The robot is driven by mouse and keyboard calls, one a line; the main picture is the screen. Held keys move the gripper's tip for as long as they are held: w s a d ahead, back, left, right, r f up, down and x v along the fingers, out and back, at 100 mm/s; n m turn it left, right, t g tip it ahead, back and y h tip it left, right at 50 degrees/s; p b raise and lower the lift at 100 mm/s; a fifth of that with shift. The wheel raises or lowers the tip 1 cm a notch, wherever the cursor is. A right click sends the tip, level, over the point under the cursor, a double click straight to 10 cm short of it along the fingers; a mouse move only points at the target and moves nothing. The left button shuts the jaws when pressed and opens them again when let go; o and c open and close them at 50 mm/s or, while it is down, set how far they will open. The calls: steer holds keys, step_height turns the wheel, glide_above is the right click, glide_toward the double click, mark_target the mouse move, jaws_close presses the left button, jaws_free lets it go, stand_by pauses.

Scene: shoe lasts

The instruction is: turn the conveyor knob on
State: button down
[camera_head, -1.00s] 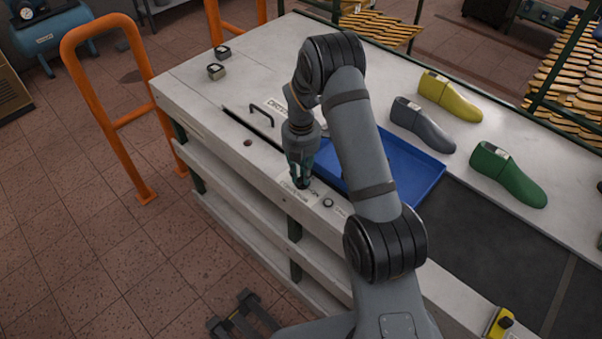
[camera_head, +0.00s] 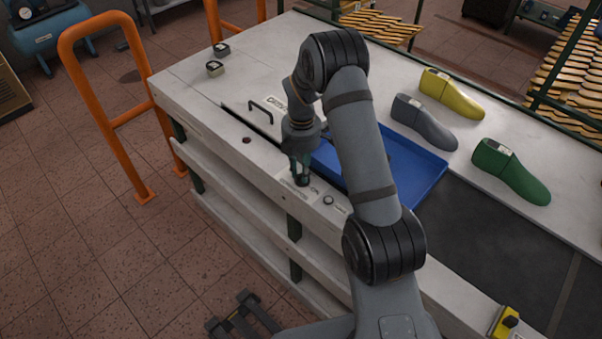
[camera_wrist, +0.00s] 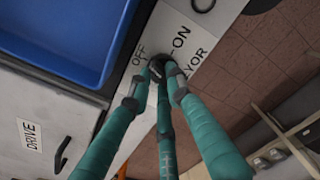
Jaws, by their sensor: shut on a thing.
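The conveyor knob (camera_wrist: 157,69) is small and dark and sits on a white label plate (camera_wrist: 171,36) on the bench's front edge. The plate reads OFF on one side and ON on the other. My gripper (camera_wrist: 160,72) points down at the knob, its teal fingers closed around it. The fingertips hide part of the knob, so I cannot tell exactly where its pointer stands. In the head view my gripper (camera_head: 301,181) is over the plate at the bench's front edge, and its fingers hide the knob.
A blue tray (camera_head: 425,190) lies right behind my gripper. A drawer handle (camera_head: 262,109) stands up to the left. A round button (camera_head: 328,200) is just right of the plate. Yellow (camera_head: 450,95), grey (camera_head: 424,122) and green (camera_head: 510,172) shoe lasts stand on the far side.

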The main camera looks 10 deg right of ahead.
steer(key=m+b, duration=0.4)
steer(key=m, duration=0.3)
steer(key=shift+d+f, duration=0.1)
steer(key=shift+d, duration=0.05)
steer(key=m+b, duration=0.1)
steer(key=m, duration=0.2)
steer(key=shift+m+b, duration=0.3)
steer(key=shift+m, duration=0.1)
steer(key=shift+s+d+m+b, duration=0.1)
steer(key=shift+m+b, duration=0.55)
steer(key=shift+m, duration=0.95)
steer(key=c, duration=1.6)
jaws_free()
steer(key=shift+c, duration=0.2)
steer(key=shift+o, duration=0.3)
steer(key=shift+r, duration=0.25)
step_height(320, 180, up, 12)
